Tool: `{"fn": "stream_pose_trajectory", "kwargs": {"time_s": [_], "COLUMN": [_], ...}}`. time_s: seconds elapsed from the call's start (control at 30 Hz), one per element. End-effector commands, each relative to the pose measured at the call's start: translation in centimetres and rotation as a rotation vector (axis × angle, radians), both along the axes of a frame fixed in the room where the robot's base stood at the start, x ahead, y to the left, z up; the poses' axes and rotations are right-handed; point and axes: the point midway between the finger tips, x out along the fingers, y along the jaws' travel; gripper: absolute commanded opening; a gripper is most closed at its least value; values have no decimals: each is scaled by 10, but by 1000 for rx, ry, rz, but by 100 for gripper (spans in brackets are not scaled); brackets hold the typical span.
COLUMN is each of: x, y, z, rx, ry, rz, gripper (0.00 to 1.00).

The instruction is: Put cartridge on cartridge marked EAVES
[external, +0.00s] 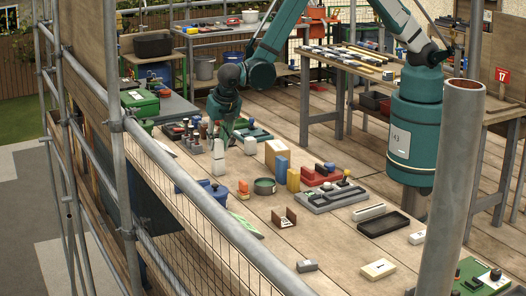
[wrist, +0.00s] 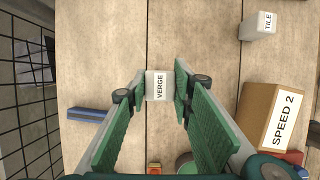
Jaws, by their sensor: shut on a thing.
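My gripper (wrist: 158,88) is shut on a white cartridge marked VERGE (wrist: 158,85), held between the green finger pads with its label facing the wrist camera. In the external view my gripper (external: 222,140) points down, and a pale upright shape (external: 219,150) shows at its fingers. Another pale block (external: 219,167) shows directly below that shape; I cannot tell whether they touch. A white cartridge marked TILE (wrist: 258,26) stands apart at the upper right of the wrist view. No EAVES label is readable in either view.
A cardboard box marked SPEED 2 (wrist: 274,118) stands to the right; it also shows in the external view (external: 274,152). A blue bar (wrist: 88,114) lies to the left. Bare planks lie above the gripper in the wrist view. Scaffold poles (external: 462,180) stand in front.

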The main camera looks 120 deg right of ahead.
Motion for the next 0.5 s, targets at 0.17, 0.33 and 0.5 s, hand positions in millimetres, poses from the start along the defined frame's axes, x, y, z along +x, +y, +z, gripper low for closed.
{"fn": "stream_pose_trajectory", "kwargs": {"time_s": [0.17, 0.33, 0.5], "x": [0, 0, 0], "y": [0, 0, 0], "z": [-1, -1, -5], "rx": [0, 0, 0], "ry": [0, 0, 0], "rz": [0, 0, 0], "gripper": [9, 9, 9]}}
